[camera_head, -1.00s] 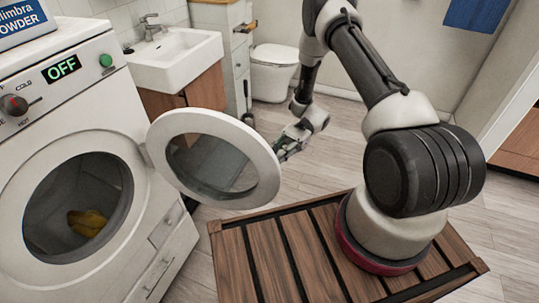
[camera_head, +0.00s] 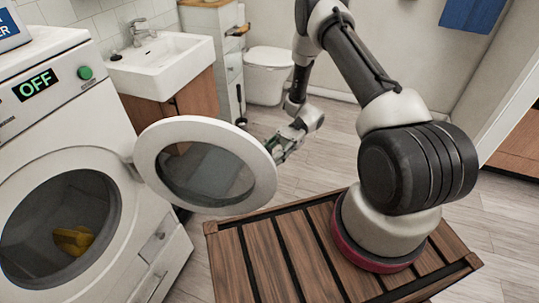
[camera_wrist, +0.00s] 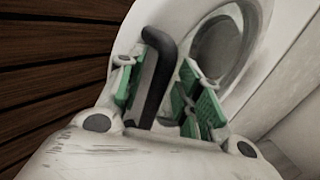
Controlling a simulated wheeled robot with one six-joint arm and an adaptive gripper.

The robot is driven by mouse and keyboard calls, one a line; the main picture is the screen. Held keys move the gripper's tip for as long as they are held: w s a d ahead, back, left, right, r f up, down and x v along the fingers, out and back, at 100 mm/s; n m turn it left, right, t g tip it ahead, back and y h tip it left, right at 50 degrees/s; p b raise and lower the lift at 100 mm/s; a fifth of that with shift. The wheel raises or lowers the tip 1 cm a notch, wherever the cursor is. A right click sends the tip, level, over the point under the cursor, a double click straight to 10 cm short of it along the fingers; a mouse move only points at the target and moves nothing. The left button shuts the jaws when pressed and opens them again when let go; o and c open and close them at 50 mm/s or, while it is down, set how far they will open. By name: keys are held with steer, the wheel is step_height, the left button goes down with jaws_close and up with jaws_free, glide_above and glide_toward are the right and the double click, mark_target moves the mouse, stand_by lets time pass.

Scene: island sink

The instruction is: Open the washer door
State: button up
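The white washer (camera_head: 125,235) stands at the left in the head view. Its round door (camera_head: 264,180) is swung far out from the opening. My gripper (camera_head: 280,149) is at the right edge of the door, partly behind it. In the wrist view my gripper (camera_wrist: 160,75) has its green-padded fingers apart, one on each side of a dark curved handle (camera_wrist: 154,92). The right finger stands clear of the handle; I cannot tell whether the left one touches it. The door (camera_wrist: 262,20) rises behind the fingers.
A yellow cloth (camera_head: 74,240) lies inside the drum. The washer's display (camera_head: 36,84) reads OFF. A sink (camera_head: 165,68) and a toilet (camera_head: 268,75) stand behind. My arm's base stands on a slatted wooden platform (camera_head: 232,265). Pale floor is free at right.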

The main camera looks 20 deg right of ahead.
steer(key=v, duration=1.2)
stand_by(0.3)
